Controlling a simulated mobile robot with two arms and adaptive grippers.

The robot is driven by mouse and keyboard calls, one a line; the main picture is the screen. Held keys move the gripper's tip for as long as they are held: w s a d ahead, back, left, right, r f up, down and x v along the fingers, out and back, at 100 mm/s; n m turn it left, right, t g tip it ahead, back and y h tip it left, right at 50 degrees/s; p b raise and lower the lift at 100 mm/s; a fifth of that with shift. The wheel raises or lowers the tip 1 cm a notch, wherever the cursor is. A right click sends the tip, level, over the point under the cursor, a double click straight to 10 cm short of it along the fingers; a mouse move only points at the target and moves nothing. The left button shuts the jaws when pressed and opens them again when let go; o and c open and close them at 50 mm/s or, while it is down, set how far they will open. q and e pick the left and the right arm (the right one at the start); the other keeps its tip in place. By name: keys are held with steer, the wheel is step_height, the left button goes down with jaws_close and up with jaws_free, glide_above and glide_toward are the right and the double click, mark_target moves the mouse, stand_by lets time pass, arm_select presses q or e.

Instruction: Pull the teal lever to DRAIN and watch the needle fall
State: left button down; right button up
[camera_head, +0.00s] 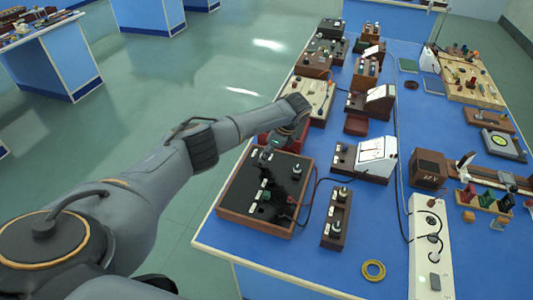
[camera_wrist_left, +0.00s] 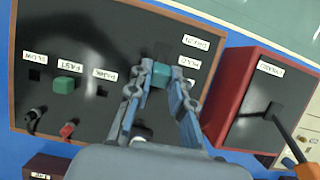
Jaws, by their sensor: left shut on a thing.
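The teal lever (camera_wrist_left: 158,75) shows between the fingertips of my left gripper (camera_wrist_left: 162,80) in the left wrist view, on a black panel. My left gripper is shut on it. Small white labels, tilted and hard to read, stand just right of the fingertips. In the head view my left gripper (camera_head: 275,146) is at the far edge of the wood-framed black panel box (camera_head: 240,205); the lever is too hidden there to tell. A white-faced meter (camera_head: 377,150) stands to the right; its needle is too small to read. My right gripper is not in view.
A second teal knob (camera_wrist_left: 64,84) sits by labels SLOW, FAST and PARK. A red-sided box (camera_wrist_left: 245,95) is close right of the gripper. A small switch box (camera_head: 336,218), a white power strip (camera_head: 430,250) and a yellow ring (camera_head: 373,270) lie on the blue bench.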

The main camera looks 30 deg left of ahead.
mark_target(258, 163)
arm_select(q)
steer(key=shift+a, duration=0.1)
steer(key=shift+s+a+r+h+p, duration=0.15)
steer(key=shift+a+r+h+p, duration=0.25)
steer(key=shift+h+p, duration=0.45)
steer(key=shift+s+a+h+p, duration=0.1)
steer(key=shift+a+h+p, duration=0.2)
steer(key=shift+h, duration=0.05)
steer(key=shift+s+a+f+t+h, duration=0.1)
steer(key=shift+a+t+h, duration=0.4)
steer(key=shift+h, duration=0.3)
steer(key=shift+a+f+h, duration=0.1)
steer(key=shift+a+h, duration=0.25)
steer(key=shift+h, duration=0.15)
steer(key=shift+s+a+f+h+b, duration=0.1)
steer(key=shift+a+h+b, duration=0.15)
steer(key=shift+h+b, duration=0.25)
steer(key=h+b, duration=0.1)
steer(key=b, duration=0.1)
steer(key=a+t+h+b, duration=0.1)
steer(key=b, duration=0.1)
steer(key=a+h+b, duration=0.1)
steer(key=h+b, duration=0.1)
steer(key=b, duration=0.1)
steer(key=shift+s+a+f, duration=0.25)
steer(key=shift+f, duration=0.15)
steer(key=shift+s+a+r+t+h+b, duration=0.15)
steer(key=shift+a+t+h+b, duration=0.25)
steer(key=shift+b, duration=0.7)
steer(key=shift+d, duration=0.15)
